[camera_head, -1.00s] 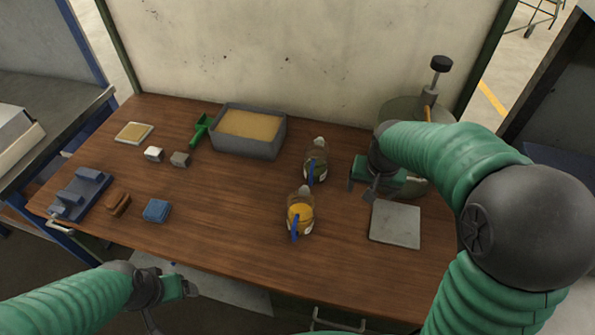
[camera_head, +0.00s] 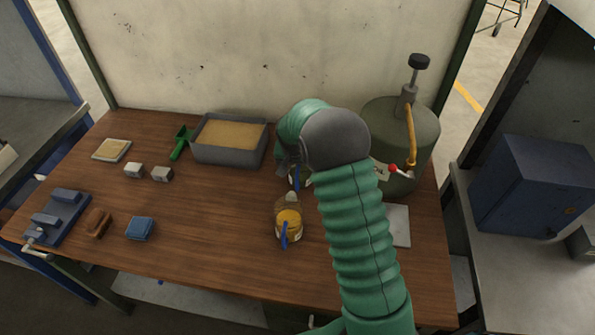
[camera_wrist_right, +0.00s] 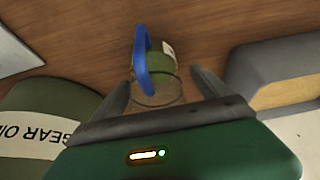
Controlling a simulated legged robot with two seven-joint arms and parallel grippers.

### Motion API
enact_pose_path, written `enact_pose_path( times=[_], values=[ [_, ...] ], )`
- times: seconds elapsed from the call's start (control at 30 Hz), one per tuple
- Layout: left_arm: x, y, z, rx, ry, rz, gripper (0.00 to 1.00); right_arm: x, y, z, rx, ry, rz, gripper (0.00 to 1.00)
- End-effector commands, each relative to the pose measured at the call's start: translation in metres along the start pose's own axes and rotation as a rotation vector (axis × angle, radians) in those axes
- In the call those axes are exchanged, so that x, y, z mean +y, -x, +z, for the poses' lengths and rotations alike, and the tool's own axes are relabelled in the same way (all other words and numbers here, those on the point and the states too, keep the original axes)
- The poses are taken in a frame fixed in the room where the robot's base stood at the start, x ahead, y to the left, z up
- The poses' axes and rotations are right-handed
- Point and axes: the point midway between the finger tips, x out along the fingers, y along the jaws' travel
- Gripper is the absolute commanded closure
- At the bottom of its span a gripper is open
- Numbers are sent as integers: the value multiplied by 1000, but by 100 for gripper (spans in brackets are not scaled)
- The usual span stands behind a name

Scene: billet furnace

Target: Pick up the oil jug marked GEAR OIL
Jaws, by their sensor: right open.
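A jug with dark green contents and a blue handle (camera_wrist_right: 158,68) is between the fingers of my right gripper (camera_wrist_right: 163,90) in the right wrist view. The fingers are apart on either side of it; contact cannot be seen. Part of its white label shows, but no lettering is readable. My left gripper is out of view.
A large green pump tank (camera_head: 418,137) stands back right; its label in the right wrist view (camera_wrist_right: 35,135) reads GEAR OI, cut off. A grey bin of sand (camera_head: 228,156) is left of my right arm. A grey plate (camera_head: 400,226) lies right.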

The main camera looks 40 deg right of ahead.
Motion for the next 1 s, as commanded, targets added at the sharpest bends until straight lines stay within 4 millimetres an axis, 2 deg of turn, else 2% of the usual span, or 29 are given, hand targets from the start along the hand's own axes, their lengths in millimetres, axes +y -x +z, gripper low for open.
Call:
enact_pose_path(
  times=[0.13,0.37,1.0],
  values=[
    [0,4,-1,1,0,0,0,2,-21,-1,-1,-2,1,13],
    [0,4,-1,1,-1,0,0,2,-22,0,2,-1,-1,13],
    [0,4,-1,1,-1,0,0,2,-22,-1,2,-2,-1,96]
  ],
)
